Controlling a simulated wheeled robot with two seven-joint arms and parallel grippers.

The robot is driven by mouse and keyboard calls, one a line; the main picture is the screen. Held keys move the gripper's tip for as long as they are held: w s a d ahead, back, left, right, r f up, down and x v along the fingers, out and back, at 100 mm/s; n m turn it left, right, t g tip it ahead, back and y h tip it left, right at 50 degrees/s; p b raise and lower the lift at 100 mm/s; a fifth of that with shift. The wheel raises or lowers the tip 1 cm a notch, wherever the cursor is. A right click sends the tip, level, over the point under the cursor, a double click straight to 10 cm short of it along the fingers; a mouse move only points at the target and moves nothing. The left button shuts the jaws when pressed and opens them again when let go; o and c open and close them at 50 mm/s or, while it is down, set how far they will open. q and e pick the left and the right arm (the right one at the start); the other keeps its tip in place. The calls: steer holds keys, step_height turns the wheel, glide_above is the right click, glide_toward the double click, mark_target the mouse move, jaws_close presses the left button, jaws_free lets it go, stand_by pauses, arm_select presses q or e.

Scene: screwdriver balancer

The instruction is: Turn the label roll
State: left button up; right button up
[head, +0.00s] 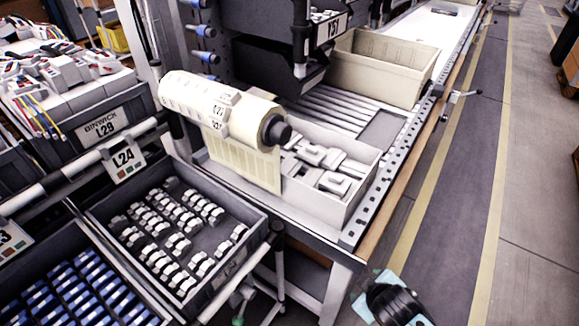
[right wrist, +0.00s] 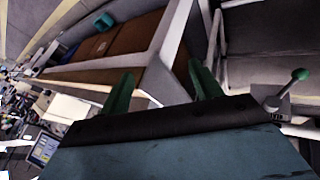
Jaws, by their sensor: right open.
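The label roll (head: 205,98) is a cream roll on a dark spindle, mounted above the workbench in the head view. A strip of blank labels (head: 243,164) hangs down from it in front of a light bin. Printed labels stick to its upper side. My right gripper shows in the right wrist view (right wrist: 163,85), with two green fingers apart and nothing between them. Part of my right arm (head: 392,300) shows at the bottom of the head view, well below and right of the roll. The label roll cannot be made out in the right wrist view. My left gripper is not in view.
A light bin of white parts (head: 362,185) stands just right of the roll. A dark tray of small white parts (head: 112,205) sits below left. A beige crate (head: 405,75) stands farther back. The floor aisle (head: 455,200) at right is clear.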

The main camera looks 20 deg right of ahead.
mark_target(287, 133)
steer(key=w+d+r+n+t+y, duration=0.1)
steer(key=w+r+n+t, duration=0.35)
steer(key=r, duration=0.25)
steer(key=w+d+r+n+t, duration=0.1)
steer(key=w+r+n+t, duration=0.3)
steer(key=r, duration=0.4)
steer(key=w+d+r+n+t+y, duration=0.1)
steer(key=w+d+r+n+t, duration=0.1)
steer(key=w+r+n, duration=0.4)
steer(key=s+a+r+n+g+y, duration=0.1)
steer(key=a+r+n+y, duration=0.4)
steer(key=n, duration=0.5)
steer(key=s+a+r+n+g+y, duration=0.15)
steer(key=a+r+n+y, duration=0.35)
steer(key=n, duration=0.6)
steer(key=shift+y, duration=0.6)
steer(key=p+x, duration=0.1)
steer(key=x, duration=0.3)
steer(key=p+x, duration=0.1)
steer(key=x, duration=0.3)
steer(key=w+d+p+x, duration=0.1)
steer(key=p+x, duration=0.1)
steer(key=x, duration=0.2)
steer(key=shift+r, duration=0.15)
steer(key=shift+w+a, duration=0.35)
